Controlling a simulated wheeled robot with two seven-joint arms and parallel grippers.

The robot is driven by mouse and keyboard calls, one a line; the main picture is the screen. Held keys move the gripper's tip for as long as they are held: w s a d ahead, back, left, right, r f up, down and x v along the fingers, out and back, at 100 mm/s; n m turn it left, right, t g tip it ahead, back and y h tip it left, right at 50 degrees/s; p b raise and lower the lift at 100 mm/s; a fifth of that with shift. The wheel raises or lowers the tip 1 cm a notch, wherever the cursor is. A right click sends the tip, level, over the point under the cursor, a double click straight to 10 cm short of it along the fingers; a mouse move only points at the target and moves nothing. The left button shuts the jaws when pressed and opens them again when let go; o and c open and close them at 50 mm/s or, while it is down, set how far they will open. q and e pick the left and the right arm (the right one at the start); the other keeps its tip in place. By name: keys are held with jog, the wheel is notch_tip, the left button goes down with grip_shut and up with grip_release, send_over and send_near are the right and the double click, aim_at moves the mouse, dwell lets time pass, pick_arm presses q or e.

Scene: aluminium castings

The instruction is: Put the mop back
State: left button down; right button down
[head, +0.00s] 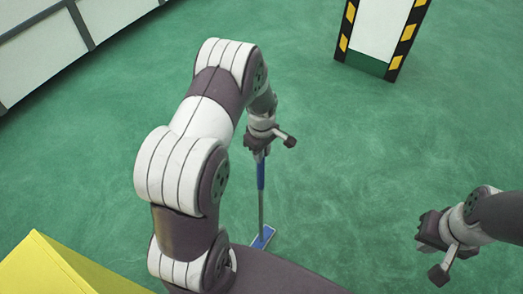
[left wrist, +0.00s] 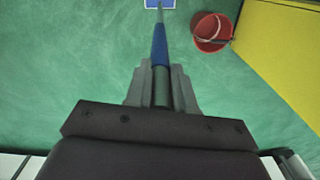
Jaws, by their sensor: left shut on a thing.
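The mop has a blue grip, a grey pole and a flat blue head. In the head view the mop (head: 261,205) hangs nearly upright below my left gripper (head: 261,150), its blue head low near the green floor. I cannot tell whether it touches the floor. In the left wrist view the mop (left wrist: 160,45) runs away from my left gripper (left wrist: 161,88), which is shut around the pole. My right gripper (head: 433,232) is at the right of the head view, away from the mop. Its fingers are too unclear to tell their opening.
In the left wrist view a red bucket (left wrist: 207,32) stands on the floor beside a yellow block (left wrist: 285,50). A yellow surface (head: 65,270) shows at the lower left. A white panel with striped posts (head: 380,35) stands at the back right. The green floor between is clear.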

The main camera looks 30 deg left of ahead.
pick_arm(q)
jog(key=shift+f, duration=0.1)
jog(key=c, duration=1)
grip_release()
jog(key=shift+s+d, duration=0.1)
jog(key=shift+o, duration=0.2)
notch_tip(320, 180, up, 12)
jog(key=shift+r+b, duration=0.1)
jog(key=shift+b, duration=0.55)
jog(key=s+d+r+m, duration=0.1)
jog(key=s+d+m, duration=0.3)
jog(key=s+m, duration=0.2)
jog(key=s+d+r+m+t, duration=0.1)
jog(key=s+d+m, duration=0.2)
jog(key=s+m, duration=0.4)
jog(key=shift+s+d+r+m, duration=0.2)
jog(key=shift+d+m, duration=0.2)
jog(key=shift+m, duration=0.7)
